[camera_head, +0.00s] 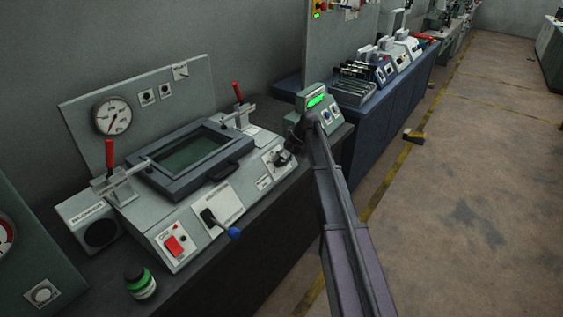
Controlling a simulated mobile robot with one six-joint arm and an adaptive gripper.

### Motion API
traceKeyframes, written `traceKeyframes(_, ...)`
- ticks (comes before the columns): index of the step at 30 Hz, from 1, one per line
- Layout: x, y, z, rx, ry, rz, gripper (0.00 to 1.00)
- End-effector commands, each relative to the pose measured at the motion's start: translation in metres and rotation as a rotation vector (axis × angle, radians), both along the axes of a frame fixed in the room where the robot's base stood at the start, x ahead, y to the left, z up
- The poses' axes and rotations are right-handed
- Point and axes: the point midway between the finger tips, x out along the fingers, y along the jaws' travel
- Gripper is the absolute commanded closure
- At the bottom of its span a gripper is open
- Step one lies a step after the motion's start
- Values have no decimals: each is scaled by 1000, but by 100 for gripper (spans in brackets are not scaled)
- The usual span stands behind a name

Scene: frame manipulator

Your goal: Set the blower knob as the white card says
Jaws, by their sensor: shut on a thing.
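A grey-green bench machine with a framed dark window carries several controls on its sloping front. My arm comes up from the bottom right, and my dark gripper (284,157) is at the right end of this front. It is shut on a small knob there; the fingers hide most of the knob, so I cannot read its setting. A small white card (264,182) lies on the front just left of and below the gripper. Its print is too small to read. Another white card (181,71) is on the upright back panel, also unreadable.
Two red-handled clamps (109,158) flank the window frame. A blue-tipped lever (234,233) and a red switch (174,245) stick out of the front. A small box with a green display (316,101) is behind my arm.

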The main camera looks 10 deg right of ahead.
Motion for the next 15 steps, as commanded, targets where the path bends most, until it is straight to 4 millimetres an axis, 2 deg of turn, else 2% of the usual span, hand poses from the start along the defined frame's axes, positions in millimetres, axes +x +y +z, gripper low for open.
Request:
traceKeyframes(11,0,0,0,3,3,-4,90)
traceKeyframes(12,0,0,0,3,3,-4,30)
traceKeyframes(14,0,0,0,3,3,-4,13)
traceKeyframes(15,0,0,0,3,3,-3,8)
